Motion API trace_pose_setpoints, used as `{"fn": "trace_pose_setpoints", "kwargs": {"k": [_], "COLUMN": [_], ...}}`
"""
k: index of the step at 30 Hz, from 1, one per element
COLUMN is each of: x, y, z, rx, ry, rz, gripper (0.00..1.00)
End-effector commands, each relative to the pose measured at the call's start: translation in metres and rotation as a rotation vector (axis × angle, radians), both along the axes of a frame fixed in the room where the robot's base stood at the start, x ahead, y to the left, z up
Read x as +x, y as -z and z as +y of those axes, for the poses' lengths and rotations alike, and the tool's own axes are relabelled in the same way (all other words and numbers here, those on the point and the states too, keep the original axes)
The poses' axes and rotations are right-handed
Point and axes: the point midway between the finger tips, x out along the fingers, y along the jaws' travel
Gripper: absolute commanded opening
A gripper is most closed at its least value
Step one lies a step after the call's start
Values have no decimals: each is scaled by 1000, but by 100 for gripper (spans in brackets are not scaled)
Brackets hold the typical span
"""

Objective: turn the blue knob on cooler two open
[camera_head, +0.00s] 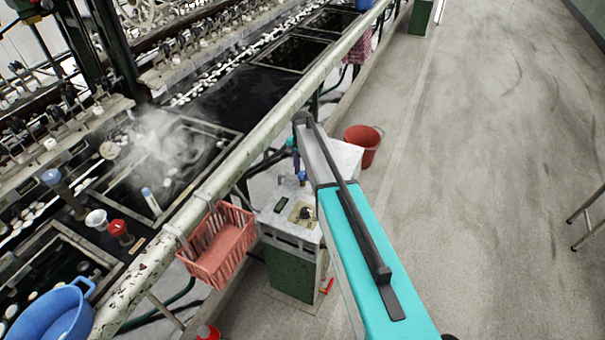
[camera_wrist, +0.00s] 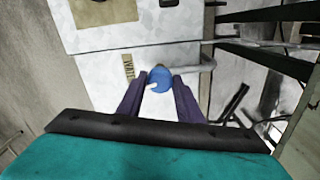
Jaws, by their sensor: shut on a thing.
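The blue knob (camera_wrist: 159,74) is a small round cap on a pale pipe, with a light lever-like tip at its lower left. My gripper (camera_wrist: 158,84) has its two dark purple fingers on either side of the knob and is shut on it. In the head view, my gripper (camera_head: 297,160) shows small beside the blue knob (camera_head: 301,175), above the cooler, partly hidden by my arm. The cooler (camera_head: 293,280) is a box with a pale top and a green front. I cannot read its number.
A pink basket (camera_head: 219,246) hangs on the long pale rail just left of the cooler. A red bucket (camera_head: 363,146) stands on the floor behind it. Steaming basins (camera_head: 165,160) lie beyond the rail. A blue tub (camera_head: 50,315) sits at lower left. The floor at right is open.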

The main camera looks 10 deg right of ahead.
Motion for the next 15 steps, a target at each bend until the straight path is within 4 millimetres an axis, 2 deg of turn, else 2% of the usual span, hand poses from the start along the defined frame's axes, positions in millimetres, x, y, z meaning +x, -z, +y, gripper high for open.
{"fn": "trace_pose_setpoints", "kwargs": {"k": [15], "x": [1], "y": [1], "z": [-2], "rx": [-3], "ry": [-463], "rz": [-2], "gripper": [10]}}
